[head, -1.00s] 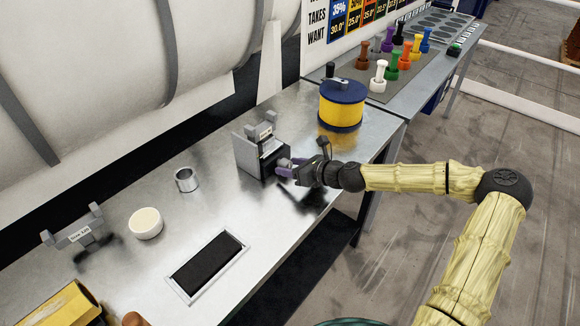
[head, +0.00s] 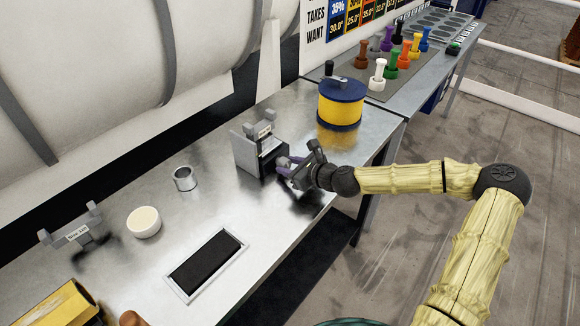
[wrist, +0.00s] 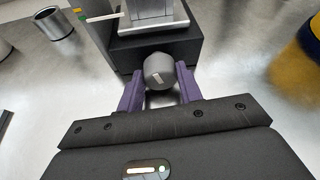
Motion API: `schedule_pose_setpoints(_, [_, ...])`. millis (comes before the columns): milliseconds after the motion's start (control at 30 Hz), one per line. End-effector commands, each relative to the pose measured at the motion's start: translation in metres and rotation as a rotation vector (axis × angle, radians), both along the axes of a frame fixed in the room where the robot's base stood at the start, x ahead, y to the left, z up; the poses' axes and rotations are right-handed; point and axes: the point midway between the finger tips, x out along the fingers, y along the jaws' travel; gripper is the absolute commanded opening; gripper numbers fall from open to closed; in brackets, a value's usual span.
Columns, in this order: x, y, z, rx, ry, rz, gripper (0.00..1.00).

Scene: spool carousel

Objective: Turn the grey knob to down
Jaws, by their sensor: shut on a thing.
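The grey knob (wrist: 158,70) sticks out of the front of a dark box (wrist: 190,52) in the wrist view. A short pale mark shows on its face, slanted. The purple fingers of my gripper (wrist: 160,76) stand on both sides of the knob, shut on it. In the head view my gripper (head: 284,167) is at the front of the box (head: 247,153), and the fingers hide the knob.
A yellow spool with blue ends (head: 341,108) stands right of the box. A metal cup (head: 185,179), a white bowl (head: 144,223) and a black pad (head: 206,266) are on the metal bench to the left. Coloured pegs (head: 391,62) stand at the back.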

Motion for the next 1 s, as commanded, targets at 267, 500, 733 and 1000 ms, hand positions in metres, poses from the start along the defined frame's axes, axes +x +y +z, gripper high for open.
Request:
schedule_pose_setpoints(267, [-0.0004, 0.0027, 0.0001, -0.106, -0.144, 0.001, 0.13])
schedule_pose_setpoints(500, [-0.0003, 0.0043, 0.0015, -0.150, -0.202, 0.001, 0.13])
schedule_pose_setpoints(733, [0.0005, 0.0016, 0.0024, -0.156, -0.210, -0.003, 0.13])
schedule_pose_setpoints(1000, [0.0009, -0.0021, 0.0020, -0.155, -0.207, -0.007, 0.55])
